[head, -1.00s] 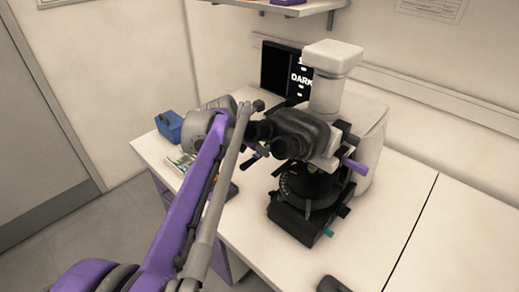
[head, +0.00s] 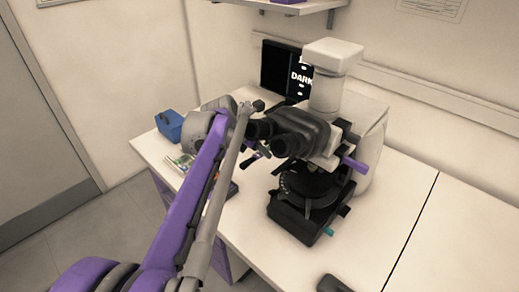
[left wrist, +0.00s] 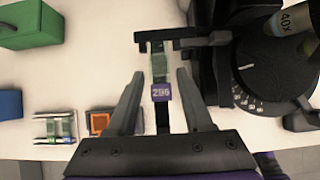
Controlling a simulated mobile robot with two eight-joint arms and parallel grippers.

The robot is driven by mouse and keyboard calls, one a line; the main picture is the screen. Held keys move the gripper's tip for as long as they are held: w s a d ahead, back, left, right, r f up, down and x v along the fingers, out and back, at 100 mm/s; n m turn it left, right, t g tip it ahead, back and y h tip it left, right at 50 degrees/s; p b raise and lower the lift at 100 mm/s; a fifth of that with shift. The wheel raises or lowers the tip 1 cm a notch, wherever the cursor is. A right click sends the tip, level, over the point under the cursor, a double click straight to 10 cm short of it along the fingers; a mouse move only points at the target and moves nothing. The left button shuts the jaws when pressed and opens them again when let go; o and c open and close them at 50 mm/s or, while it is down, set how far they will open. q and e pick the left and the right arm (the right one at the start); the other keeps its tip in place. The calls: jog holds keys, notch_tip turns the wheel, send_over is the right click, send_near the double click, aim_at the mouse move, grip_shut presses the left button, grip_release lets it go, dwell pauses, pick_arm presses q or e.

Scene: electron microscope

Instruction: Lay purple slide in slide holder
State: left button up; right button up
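The purple slide (left wrist: 160,92), a clear strip with a purple label reading 296, lies between my left gripper's fingers in the left wrist view. My left gripper (left wrist: 160,82) is open, with a gap on each side of the slide. The slide's far end meets a black bar (left wrist: 168,40), which looks like the slide holder beside the microscope. I cannot tell how fully the slide is seated. In the head view, my left arm and the eyepieces mostly hide this spot. My right gripper is not in view.
The microscope (head: 308,150) stands right of the gripper, its turret (left wrist: 275,65) close by. Slides in a rack (left wrist: 55,127), an orange item (left wrist: 98,122) and a green box (left wrist: 31,25) are to the left. A blue box (head: 170,125) is at the table's left edge. The front right table is mostly clear.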

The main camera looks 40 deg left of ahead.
pick_arm(q)
jog(key=shift+o, duration=0.8)
jog(key=p+v, duration=0.1)
jog(key=v, duration=0.9)
jog(key=shift+s+r+p, duration=0.25)
jog(key=shift+r+p, duration=0.05)
jog(key=shift+p, duration=0.05)
